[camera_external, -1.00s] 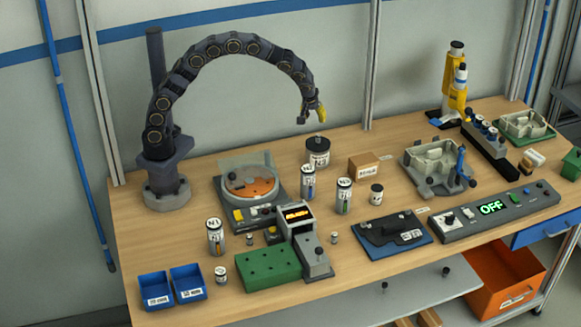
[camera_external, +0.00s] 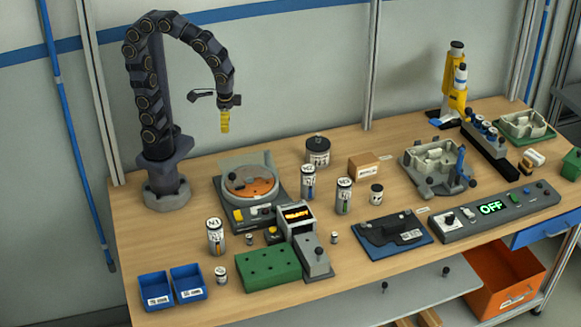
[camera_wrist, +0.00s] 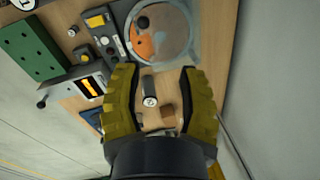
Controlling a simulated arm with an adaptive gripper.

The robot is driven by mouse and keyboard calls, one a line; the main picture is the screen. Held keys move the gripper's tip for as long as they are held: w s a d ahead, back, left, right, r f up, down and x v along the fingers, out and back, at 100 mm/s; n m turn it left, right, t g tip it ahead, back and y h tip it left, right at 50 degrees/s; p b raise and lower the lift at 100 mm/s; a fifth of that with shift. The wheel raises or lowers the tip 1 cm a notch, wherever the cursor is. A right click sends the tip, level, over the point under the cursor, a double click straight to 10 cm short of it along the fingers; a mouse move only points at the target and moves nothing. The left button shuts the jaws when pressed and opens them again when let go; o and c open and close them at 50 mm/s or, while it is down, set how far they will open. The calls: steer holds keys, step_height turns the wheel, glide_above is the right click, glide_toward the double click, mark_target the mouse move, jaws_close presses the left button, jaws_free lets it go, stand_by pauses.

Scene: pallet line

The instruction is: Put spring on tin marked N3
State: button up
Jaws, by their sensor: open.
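My gripper (camera_external: 224,122) hangs with its yellow fingers pointing down, high above the back left of the bench. In the wrist view my gripper (camera_wrist: 158,75) is open and empty, its two fingers well apart. A tall tin marked N1 (camera_external: 215,238) stands at the left front. Two more tall labelled tins, one behind the testing unit (camera_external: 308,185) and one to its right (camera_external: 344,198), stand upright; I cannot read surely which is N3. A small white-topped cylinder (camera_wrist: 150,100) shows between the fingers in the wrist view. I cannot make out a spring.
A turntable device with an orange disc (camera_external: 252,185) sits below and right of my gripper. A dark-lidded jar (camera_external: 317,150) and cardboard box (camera_external: 365,165) stand behind the tins. Two blue bins (camera_external: 188,281) and a green block (camera_external: 268,268) are in front. Bench is bare at far left.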

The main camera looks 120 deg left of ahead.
steer(key=s+d+m+h, duration=0.1)
steer(key=s+d+m, duration=0.4)
steer(key=s, duration=0.5)
steer(key=shift+d+r+m, duration=0.3)
steer(key=shift+d+r, duration=0.1)
steer(key=shift+d, duration=0.5)
